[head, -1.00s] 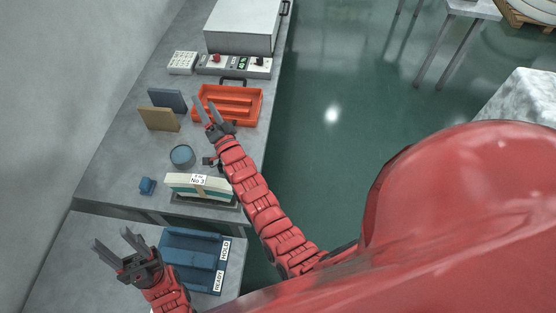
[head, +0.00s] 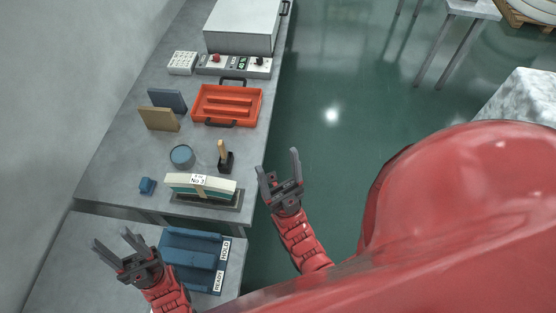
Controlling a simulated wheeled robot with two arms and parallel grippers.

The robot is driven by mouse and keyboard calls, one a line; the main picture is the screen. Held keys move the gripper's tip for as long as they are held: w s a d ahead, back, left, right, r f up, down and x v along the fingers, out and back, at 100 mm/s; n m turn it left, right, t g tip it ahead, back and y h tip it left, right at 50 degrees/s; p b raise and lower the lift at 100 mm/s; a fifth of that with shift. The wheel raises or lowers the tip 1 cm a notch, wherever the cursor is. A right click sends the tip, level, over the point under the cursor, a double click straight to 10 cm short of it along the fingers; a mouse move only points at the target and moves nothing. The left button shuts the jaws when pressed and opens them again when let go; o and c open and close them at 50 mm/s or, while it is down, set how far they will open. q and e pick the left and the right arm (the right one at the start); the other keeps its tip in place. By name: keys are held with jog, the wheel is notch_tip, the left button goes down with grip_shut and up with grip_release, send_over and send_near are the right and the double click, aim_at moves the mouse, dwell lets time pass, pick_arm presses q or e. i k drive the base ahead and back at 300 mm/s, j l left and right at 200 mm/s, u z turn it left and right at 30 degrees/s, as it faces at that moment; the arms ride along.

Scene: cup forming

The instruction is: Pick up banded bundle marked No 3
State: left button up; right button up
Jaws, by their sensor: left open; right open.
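The banded bundle marked No 3 (head: 217,187) is a long, pale stack with a green stripe. A tan band and a white label sit at its middle. It lies on a dark base (head: 233,204) near the front of the grey bench. My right gripper (head: 279,168) is open and empty, to the right of the bundle, over the green floor past the bench edge. My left gripper (head: 112,246) is open and empty, below and left of the bundle, beside the blue rack.
The blue rack (head: 190,250) has HOLD and READY labels. A wooden-handled tool (head: 223,152), a blue round tin (head: 181,155) and a small blue block (head: 147,186) stand near the bundle. An orange tray (head: 255,105) and two upright boards (head: 158,118) are farther back.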

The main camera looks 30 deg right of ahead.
aim_at(192, 185)
jog(key=k, duration=1)
